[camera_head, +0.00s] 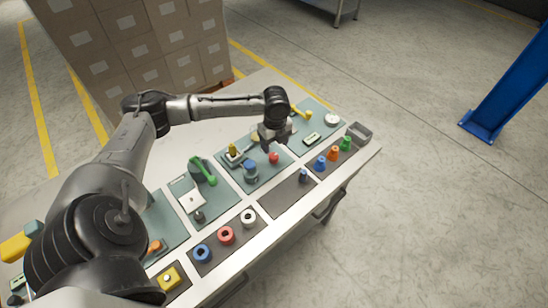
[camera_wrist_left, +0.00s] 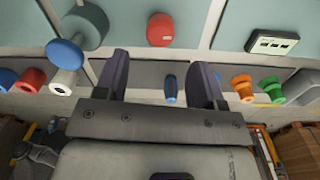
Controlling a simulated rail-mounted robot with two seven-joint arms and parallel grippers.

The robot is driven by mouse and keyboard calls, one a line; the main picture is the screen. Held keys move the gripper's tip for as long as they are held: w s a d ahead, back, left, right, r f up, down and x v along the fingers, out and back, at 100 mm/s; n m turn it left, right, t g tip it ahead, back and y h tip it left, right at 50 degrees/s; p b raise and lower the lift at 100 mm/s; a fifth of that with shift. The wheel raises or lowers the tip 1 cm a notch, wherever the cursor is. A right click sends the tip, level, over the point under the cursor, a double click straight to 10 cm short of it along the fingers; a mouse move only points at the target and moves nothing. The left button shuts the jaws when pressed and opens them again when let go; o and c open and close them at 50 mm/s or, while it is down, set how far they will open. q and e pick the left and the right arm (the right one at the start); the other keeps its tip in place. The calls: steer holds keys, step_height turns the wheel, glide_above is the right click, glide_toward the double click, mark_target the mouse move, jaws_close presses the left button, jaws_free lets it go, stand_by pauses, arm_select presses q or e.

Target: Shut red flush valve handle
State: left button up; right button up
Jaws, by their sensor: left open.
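A small red rounded piece (camera_head: 273,157) sits on the teal panel near the middle of the table. It is the only red thing I see on that panel, but I cannot tell whether it is the flush valve handle. It also shows in the left wrist view as a red rounded block (camera_wrist_left: 160,30) with small markings. My left gripper (camera_head: 274,139) is above the panel, close to the red piece. In the left wrist view its two fingers (camera_wrist_left: 162,65) are apart with nothing between them, and the red piece lies beyond their tips. My right gripper is out of view.
A blue-topped knob (camera_head: 250,168) stands left of the red piece, with a green lever (camera_head: 204,170) further left. A yellow lever (camera_head: 301,112) is at the upper right. Blue, orange and green (camera_head: 345,143) cones stand along the right edge. Colored rings (camera_head: 226,235) line the front.

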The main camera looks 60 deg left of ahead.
mark_target(274, 155)
arm_select(q)
step_height(274, 155, down, 8)
steer(key=shift+s+r+b, duration=0.1)
steer(key=shift+r+b, duration=0.15)
steer(key=shift+b, duration=0.3)
steer(key=shift+c, duration=0.4)
steer(key=c, duration=0.8)
steer(key=shift+r+p, duration=0.15)
steer(key=shift+p, duration=0.15)
steer(key=shift+c, duration=0.2)
steer(key=n+p, duration=0.2)
steer(key=p, duration=0.2)
steer(key=n+p, duration=0.2)
steer(key=p, duration=0.2)
steer(key=shift+r, duration=0.35)
steer(key=n+p, duration=0.3)
steer(key=p, duration=0.1)
steer(key=n+p, duration=0.4)
steer(key=shift+f+n+p, duration=0.2)
steer(key=shift+n+p, duration=0.1)
steer(key=n+p, duration=0.3)
steer(key=n, duration=0.1)
steer(key=shift+f, duration=0.1)
steer(key=shift+f+n+p, duration=0.1)
steer(key=shift+n+p, duration=0.85)
steer(key=shift+n, duration=0.15)
